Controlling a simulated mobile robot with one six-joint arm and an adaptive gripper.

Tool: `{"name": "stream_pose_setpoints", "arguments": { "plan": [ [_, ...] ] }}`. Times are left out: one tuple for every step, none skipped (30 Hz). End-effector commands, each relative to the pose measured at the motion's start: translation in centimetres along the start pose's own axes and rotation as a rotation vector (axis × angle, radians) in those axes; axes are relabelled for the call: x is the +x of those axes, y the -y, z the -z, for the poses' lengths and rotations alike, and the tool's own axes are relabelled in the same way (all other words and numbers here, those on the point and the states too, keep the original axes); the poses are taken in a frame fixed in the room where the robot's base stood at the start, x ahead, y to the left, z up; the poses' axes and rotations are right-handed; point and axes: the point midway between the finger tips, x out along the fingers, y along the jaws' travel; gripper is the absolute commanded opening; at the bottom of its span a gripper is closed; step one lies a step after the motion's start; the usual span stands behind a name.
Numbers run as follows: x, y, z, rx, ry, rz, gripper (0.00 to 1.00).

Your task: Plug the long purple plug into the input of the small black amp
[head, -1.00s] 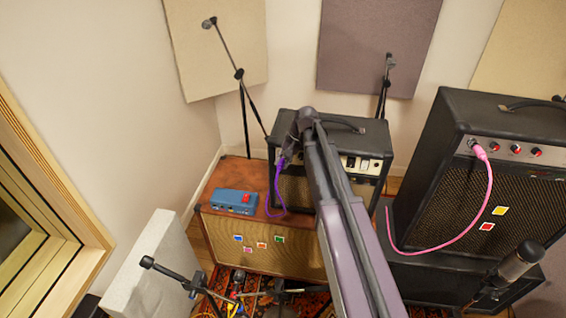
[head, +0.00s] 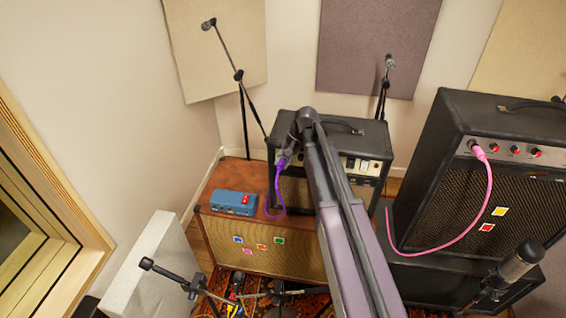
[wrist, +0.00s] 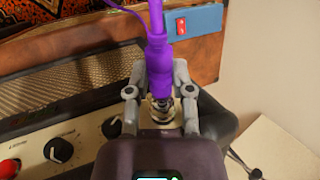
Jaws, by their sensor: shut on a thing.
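The small black amp (head: 338,192) stands on a brown cabinet in the head view. Its cream control panel (wrist: 75,148) shows in the wrist view with black knobs and a red one. My gripper (wrist: 160,98) is shut on the long purple plug (wrist: 158,62), one finger on each side of it. The plug's tip end meets a round metal jack (wrist: 163,112) on the panel; how deep it sits is hidden by my gripper. In the head view the purple cable (head: 277,195) hangs in a loop at the amp's left front, and my arm covers part of the amp.
A blue box (head: 233,203) with a red switch lies on the brown cabinet (head: 222,172), left of the amp. A larger black amp (head: 450,200) with a pink cable (head: 489,190) stands at right. Microphone stands (head: 243,110) are behind and in front.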

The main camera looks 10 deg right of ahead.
Motion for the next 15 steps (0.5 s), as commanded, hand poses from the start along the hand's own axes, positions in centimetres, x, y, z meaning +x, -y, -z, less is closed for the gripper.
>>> {"name": "stream_pose_setpoints", "arguments": {
  "plan": [
    [0.00,0.00,0.02,0.000,0.000,0.000,0.00],
    [0.00,0.00,0.03,0.000,0.000,0.000,0.00],
    [0.00,0.00,0.06,0.000,0.000,0.000,0.00],
    [0.00,0.00,0.08,0.000,0.000,0.000,0.00],
    [0.01,0.01,0.12,0.000,0.000,0.000,0.00],
    [0.01,0.00,0.18,0.000,0.000,0.000,0.00],
    [0.01,0.01,0.23,0.000,0.000,0.000,0.00],
    [0.01,0.01,0.27,0.000,0.000,0.000,0.00],
    [0.01,0.01,0.34,0.000,0.000,0.000,0.00],
    [0.01,0.01,0.39,0.000,0.000,0.000,0.00],
    [0.01,0.01,0.44,0.000,0.000,0.000,0.00],
    [0.01,0.01,0.49,0.000,0.000,0.000,0.00],
    [0.01,0.01,0.53,0.000,0.000,0.000,0.00],
    [0.01,0.01,0.55,0.000,0.000,0.000,0.00],
    [0.01,0.00,0.58,0.000,0.000,0.000,0.00]
  ]
}}
